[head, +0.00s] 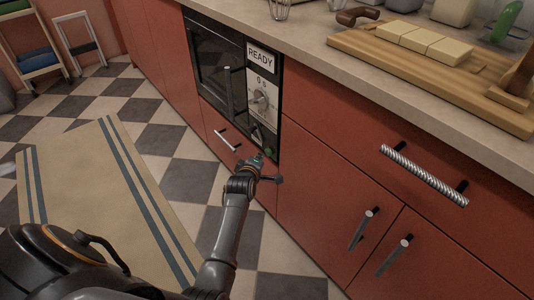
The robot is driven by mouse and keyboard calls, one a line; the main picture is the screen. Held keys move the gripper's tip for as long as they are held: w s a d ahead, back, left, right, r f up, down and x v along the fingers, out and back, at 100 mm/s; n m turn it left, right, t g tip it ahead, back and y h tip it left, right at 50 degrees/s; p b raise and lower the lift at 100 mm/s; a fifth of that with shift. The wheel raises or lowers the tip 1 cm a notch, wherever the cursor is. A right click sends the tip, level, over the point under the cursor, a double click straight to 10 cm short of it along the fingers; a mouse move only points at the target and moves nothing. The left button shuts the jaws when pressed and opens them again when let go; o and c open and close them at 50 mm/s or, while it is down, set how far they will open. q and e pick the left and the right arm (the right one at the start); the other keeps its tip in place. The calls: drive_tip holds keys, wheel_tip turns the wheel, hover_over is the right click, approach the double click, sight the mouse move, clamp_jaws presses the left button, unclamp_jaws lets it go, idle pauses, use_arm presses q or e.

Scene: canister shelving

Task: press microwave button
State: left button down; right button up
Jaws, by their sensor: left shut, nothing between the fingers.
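The microwave (213,62) is built into the red cabinets below the counter, with a dark glass door and a vertical handle. Its control panel (263,75) on the right carries a display reading "READY", a "0 s" readout and a round dial (261,100). A small green button (269,152) shows low on the panel. My left gripper (262,158) is shut and empty at the lower end of the panel, right by the green button. I cannot tell whether the fingertips touch it. My right gripper is not in view.
A drawer handle (227,139) sticks out below the microwave. More cabinet handles (424,177) project at the right. The counter (305,42) holds a cutting board (360,50) with pale slices. A striped rug (85,195) lies on the checkered floor at the left.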

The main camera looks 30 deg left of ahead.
use_arm(q)
drive_tip(key=shift+w, duration=0.1)
idle(0.4)
drive_tip(key=shift+w+d, duration=0.15)
drive_tip(key=shift+w, duration=0.15)
drive_tip(key=shift+w+d, duration=0.2)
drive_tip(key=shift+w, duration=0.25)
idle(0.7)
drive_tip(key=shift+s+r, duration=0.1)
drive_tip(key=shift+s+a+p, duration=0.3)
drive_tip(key=shift+s+p, duration=0.45)
drive_tip(key=shift+p, duration=0.05)
